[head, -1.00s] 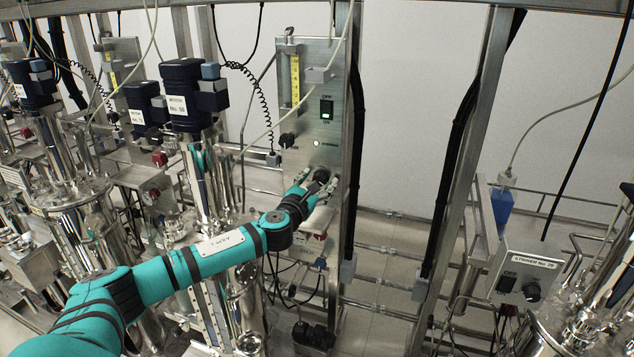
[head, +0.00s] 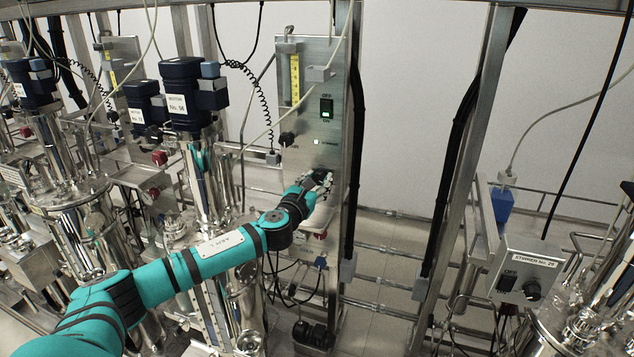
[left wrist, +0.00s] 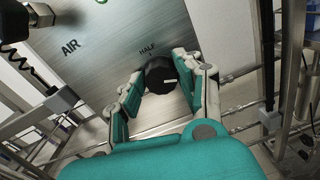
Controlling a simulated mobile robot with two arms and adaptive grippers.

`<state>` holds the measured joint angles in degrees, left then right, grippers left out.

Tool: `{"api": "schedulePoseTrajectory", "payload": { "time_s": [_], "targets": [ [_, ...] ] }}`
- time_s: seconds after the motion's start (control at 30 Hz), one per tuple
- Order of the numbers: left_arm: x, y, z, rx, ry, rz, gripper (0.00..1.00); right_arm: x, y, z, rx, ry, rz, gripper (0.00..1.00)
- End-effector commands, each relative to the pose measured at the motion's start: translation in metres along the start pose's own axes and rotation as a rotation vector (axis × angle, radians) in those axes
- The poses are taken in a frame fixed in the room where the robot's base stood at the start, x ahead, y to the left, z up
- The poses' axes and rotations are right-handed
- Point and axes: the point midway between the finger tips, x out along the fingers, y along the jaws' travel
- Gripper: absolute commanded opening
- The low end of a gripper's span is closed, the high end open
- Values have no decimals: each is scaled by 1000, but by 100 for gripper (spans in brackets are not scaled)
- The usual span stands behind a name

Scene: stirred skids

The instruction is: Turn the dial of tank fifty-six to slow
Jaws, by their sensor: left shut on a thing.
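The dial (left wrist: 158,76) is a black round knob with a white pointer mark, on the lower part of a steel control panel (head: 300,145). In the left wrist view the word HALF shows just above it, and the pale mark lies towards the knob's right side. My left gripper (head: 320,180) is at the panel, shut on the dial, with one finger on each side in the left wrist view (left wrist: 155,88). In the head view the gripper mostly hides the dial. The motor labelled No. 56 (head: 188,92) tops a steel tank left of the panel. My right gripper is out of view.
Above the gripper are a lit switch (head: 326,108), a small lamp and a second black knob (head: 287,139). A coiled cable (head: 268,122) hangs left of the panel. A separate stirrer box (head: 525,270) stands at right. Steel posts and pipes surround the arm.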

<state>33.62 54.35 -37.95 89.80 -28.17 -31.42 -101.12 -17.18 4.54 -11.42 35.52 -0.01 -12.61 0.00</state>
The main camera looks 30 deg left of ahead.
Motion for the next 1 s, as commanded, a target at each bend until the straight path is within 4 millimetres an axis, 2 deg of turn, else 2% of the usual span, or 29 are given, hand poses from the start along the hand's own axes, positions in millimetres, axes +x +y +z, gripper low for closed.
{"api": "schedulePoseTrajectory", "payload": {
  "time_s": [1.0],
  "targets": [
    [0, 1, -4, -954, -46, 17, 3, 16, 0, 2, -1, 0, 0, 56]
  ]
}}
